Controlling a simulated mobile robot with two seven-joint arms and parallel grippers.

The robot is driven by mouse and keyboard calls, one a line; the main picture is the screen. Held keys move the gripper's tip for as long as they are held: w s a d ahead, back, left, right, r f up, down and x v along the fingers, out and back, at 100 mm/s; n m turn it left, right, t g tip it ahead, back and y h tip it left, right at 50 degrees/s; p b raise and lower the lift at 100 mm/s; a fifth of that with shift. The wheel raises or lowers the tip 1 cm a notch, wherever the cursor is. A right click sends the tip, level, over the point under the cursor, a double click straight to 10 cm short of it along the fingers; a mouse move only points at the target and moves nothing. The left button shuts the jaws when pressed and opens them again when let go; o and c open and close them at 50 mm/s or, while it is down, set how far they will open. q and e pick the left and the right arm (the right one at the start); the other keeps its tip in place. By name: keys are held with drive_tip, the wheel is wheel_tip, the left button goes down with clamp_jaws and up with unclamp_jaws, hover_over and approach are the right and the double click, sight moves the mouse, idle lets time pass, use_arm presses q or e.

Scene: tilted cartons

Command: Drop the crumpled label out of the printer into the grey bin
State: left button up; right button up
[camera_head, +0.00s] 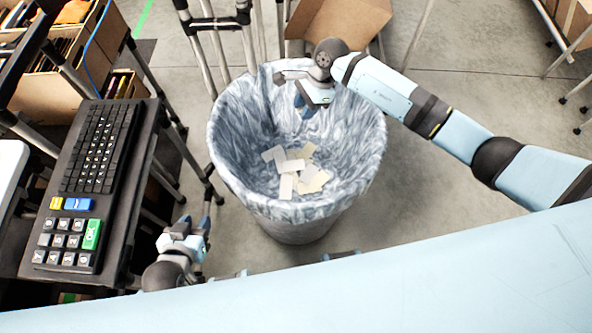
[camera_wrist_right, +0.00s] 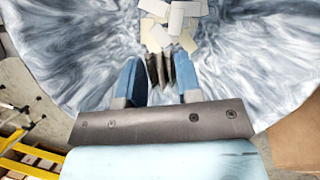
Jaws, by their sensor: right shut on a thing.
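The grey bin (camera_head: 300,232) stands mid-floor, lined with a marbled grey-white bag (camera_head: 352,150). Several pale label pieces (camera_head: 292,170) lie at its bottom. My right gripper (camera_head: 304,108) is over the bin's opening, pointing down inside the rim. In the right wrist view, its blue fingers are shut on a dark, narrow, folded piece, seemingly the crumpled label (camera_wrist_right: 160,70), with the pale pieces beyond it. In the head view the held piece is hard to make out. My left gripper (camera_head: 195,222) is low, left of the bin, its fingers apart and empty. I cannot identify a printer.
A black keyboard (camera_head: 98,148) and a keypad with coloured keys (camera_head: 70,240) sit on a dark stand at the left. An open carton (camera_head: 340,22) is behind the bin. Metal stand legs (camera_head: 205,60) are close to the bin's back left.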

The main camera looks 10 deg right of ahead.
drive_tip(key=o, duration=1)
drive_tip(key=shift+c, duration=0.2)
drive_tip(key=shift+w+d+r, duration=0.1)
drive_tip(key=shift+d+r, duration=0.1)
drive_tip(key=shift+r, duration=0.3)
drive_tip(key=v, duration=1.2)
drive_tip(key=shift+r, duration=0.4)
drive_tip(key=shift+d, duration=0.1)
drive_tip(key=shift+f, duration=0.1)
